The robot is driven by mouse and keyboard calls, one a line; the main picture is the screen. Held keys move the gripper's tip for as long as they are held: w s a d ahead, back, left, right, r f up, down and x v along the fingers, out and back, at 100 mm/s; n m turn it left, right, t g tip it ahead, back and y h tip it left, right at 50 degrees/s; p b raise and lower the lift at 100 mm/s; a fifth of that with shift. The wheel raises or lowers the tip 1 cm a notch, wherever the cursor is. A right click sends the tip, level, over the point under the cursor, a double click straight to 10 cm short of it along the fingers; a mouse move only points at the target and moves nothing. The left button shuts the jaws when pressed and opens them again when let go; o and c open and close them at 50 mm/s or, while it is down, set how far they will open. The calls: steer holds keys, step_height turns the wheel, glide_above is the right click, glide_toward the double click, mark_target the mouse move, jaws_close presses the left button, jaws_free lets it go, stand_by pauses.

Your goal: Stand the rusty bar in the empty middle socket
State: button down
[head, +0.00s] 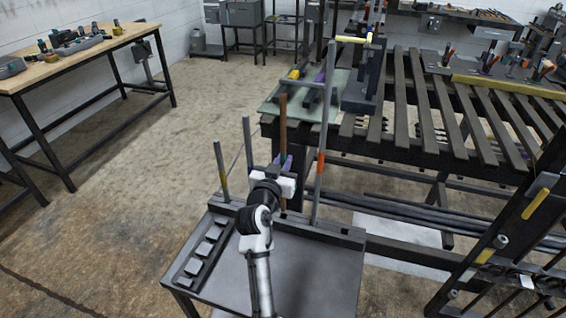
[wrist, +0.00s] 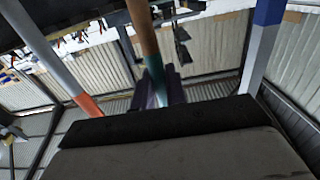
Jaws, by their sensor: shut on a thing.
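The rusty bar (head: 283,125) stands about upright in my gripper (head: 283,163), whose purple fingers are shut on it. In the wrist view the rusty bar (wrist: 142,28) has a green band near the fingers (wrist: 157,90). The dark socket rail (head: 335,236) runs along the back of a small grey table. The bar's lower end is near this rail, partly hidden by my gripper. I cannot tell whether it is in the middle socket. Grey bars stand at the left (head: 222,172) and (head: 247,150), and a taller grey bar with an orange band (head: 321,130) stands at the right.
The grey tabletop (head: 320,275) is mostly bare, with a strip of several grey blocks (head: 205,248) at its left. A large slatted bench (head: 420,110) stands behind at the right. A wooden workbench (head: 80,55) is far left. Open floor lies between.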

step_height(320, 180, down, 7)
steer(key=b, duration=0.7)
steer(key=shift+f, duration=0.15)
stand_by(4.2)
steer(key=c, duration=1.3)
jaws_free()
steer(key=shift+c, duration=0.2)
steer(key=b+v, duration=0.3)
steer(key=v, duration=1.1)
steer(key=shift+b, duration=0.4)
